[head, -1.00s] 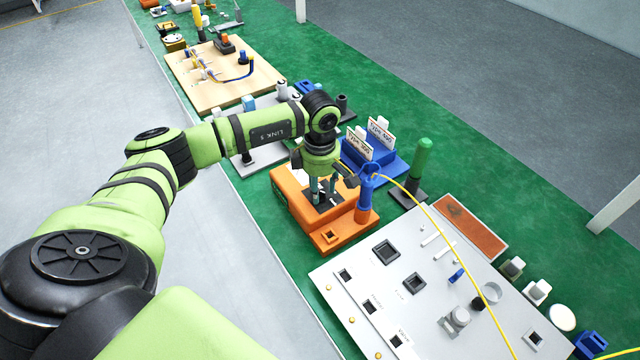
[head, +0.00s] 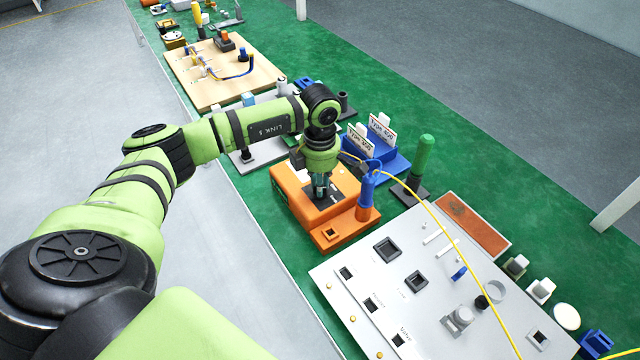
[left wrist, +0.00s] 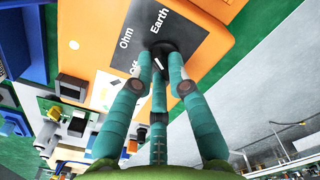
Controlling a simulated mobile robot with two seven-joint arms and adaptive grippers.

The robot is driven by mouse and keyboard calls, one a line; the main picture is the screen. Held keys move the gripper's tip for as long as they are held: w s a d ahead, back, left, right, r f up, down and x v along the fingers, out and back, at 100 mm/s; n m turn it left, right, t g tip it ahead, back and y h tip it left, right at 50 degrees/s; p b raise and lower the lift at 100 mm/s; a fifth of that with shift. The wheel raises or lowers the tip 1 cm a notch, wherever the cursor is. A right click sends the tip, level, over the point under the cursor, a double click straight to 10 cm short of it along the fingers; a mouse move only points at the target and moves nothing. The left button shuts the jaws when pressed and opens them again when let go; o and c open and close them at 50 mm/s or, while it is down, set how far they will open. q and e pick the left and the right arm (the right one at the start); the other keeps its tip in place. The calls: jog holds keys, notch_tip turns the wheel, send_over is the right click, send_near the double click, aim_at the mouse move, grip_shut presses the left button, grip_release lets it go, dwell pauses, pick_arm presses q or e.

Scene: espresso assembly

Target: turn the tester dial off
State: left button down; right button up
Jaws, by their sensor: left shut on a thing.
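The orange tester (head: 290,181) stands on the green bench top, with a dark dial face that also shows in the left wrist view (left wrist: 187,38). The face carries the words Ohm, Earth and a partly covered Off. The black round dial (left wrist: 163,47) has a white mark. My left gripper (head: 320,195) points down onto the face; in the left wrist view its teal fingers (left wrist: 160,75) are closed around the dial. The fingers cover part of the dial, and I cannot tell which word the mark points to. My right gripper is in neither view.
A blue probe (head: 367,190) with a yellow cable stands at the tester's right side. A blue holder with cards (head: 392,161) and a green-handled tool (head: 425,155) are behind. A pale panel (head: 350,290) lies in front at right.

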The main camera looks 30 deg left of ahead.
pick_arm(q)
jog(key=n+b, duration=0.1)
jog(key=n, duration=0.3)
jog(key=shift+n, duration=0.3)
jog(key=n+b, duration=0.1)
jog(key=n, duration=0.4)
jog(key=shift+a, duration=0.1)
jog(key=n, duration=0.6)
jog(key=shift+s+r, duration=0.1)
jog(key=shift+s, duration=0.05)
jog(key=shift+n, duration=2.4)
jog(key=c, duration=1.2)
grip_release()
jog(key=shift+o, duration=0.2)
jog(key=shift+s, duration=0.1)
